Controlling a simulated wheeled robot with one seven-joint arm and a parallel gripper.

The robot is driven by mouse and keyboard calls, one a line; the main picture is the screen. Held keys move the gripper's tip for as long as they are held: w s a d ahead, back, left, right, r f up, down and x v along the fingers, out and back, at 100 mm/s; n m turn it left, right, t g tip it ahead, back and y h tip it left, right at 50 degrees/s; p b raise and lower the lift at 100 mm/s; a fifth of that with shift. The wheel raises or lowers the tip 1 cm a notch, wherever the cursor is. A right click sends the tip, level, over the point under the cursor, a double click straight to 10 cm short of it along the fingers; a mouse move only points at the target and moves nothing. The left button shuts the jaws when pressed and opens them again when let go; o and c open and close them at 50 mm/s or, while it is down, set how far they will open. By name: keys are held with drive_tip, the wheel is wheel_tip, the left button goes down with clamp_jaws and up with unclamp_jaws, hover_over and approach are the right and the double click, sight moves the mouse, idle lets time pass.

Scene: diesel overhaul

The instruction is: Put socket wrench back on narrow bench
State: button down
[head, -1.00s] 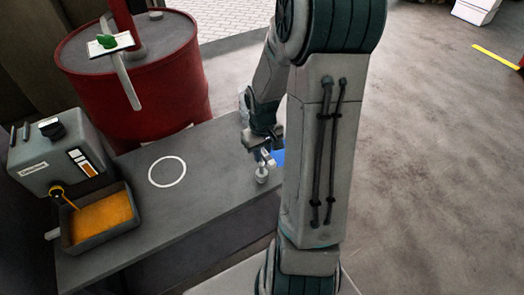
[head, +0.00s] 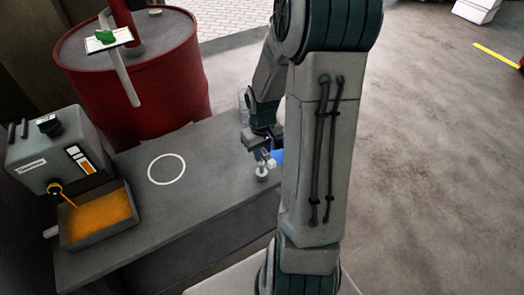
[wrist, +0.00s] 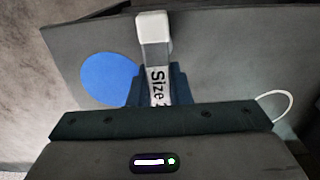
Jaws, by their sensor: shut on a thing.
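My gripper (head: 264,152) is low over the right end of the grey narrow bench (head: 215,150), partly behind my own arm. It is shut on the socket wrench (wrist: 154,32), which shows a pale metal end and a white "Size" label between the fingers in the wrist view. In the head view the small silver end of the wrench (head: 261,172) points down at the bench. I cannot tell whether it touches the top. A blue disc mark (wrist: 110,79) lies on the bench beside the wrench. It also shows in the head view (head: 278,157), partly hidden.
A white ring mark (head: 166,169) lies on the clear middle of the bench. A grey machine (head: 52,150) and a tray of orange material (head: 100,212) stand at the left end. A red drum (head: 135,85) stands behind. Open floor lies to the right.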

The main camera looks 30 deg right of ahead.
drive_tip(key=shift+f, duration=0.45)
drive_tip(key=c, duration=0.7)
unclamp_jaws()
drive_tip(key=shift+r, duration=0.15)
wheel_tip(320, 180, up, 9)
drive_tip(key=p, duration=0.7)
